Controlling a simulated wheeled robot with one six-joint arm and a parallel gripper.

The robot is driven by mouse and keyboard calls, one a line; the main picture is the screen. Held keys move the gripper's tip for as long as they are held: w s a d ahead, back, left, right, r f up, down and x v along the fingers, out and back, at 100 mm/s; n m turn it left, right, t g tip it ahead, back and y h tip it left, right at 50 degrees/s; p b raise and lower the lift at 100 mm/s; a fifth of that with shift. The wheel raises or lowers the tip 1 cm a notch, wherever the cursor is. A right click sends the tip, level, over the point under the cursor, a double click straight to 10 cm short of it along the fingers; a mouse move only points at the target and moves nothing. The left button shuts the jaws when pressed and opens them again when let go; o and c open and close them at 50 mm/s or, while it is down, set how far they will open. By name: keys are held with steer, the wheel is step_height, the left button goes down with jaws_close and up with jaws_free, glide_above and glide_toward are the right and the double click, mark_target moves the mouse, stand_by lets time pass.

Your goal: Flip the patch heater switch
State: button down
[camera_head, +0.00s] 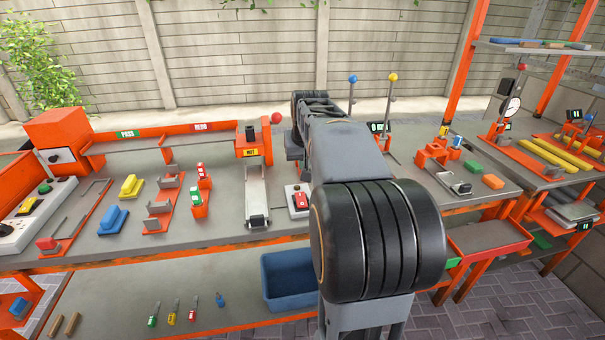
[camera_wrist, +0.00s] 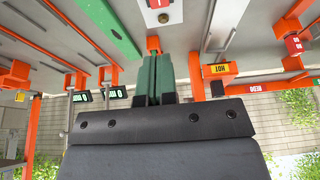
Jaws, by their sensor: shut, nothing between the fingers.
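A red rocker switch (camera_head: 300,200) sits on a white plate on the grey bench, just right of the orange heater marked HOT (camera_head: 252,152). The switch also shows in the wrist view (camera_wrist: 158,4), cut by the top edge. My gripper (camera_wrist: 155,62) has green fingers held together with nothing between them. In the wrist view its tips point toward the switch, with a gap between. In the camera_head view my arm stands just right of the switch, and my fingers cannot be made out there. The HOT label (camera_wrist: 215,70) shows right of my fingers in the wrist view.
A metal chute (camera_head: 257,195) runs forward from the heater, left of the switch. Levers with a blue knob (camera_head: 353,79) and a yellow knob (camera_head: 392,77) rise behind my arm. A blue bin (camera_head: 288,282) is on the lower shelf.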

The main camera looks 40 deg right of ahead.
mark_target(300, 194)
steer(key=x, duration=0.8)
steer(key=b+x, duration=0.1)
steer(key=x, duration=0.4)
steer(key=shift+s+a+f, duration=0.1)
steer(key=shift+s, duration=0.2)
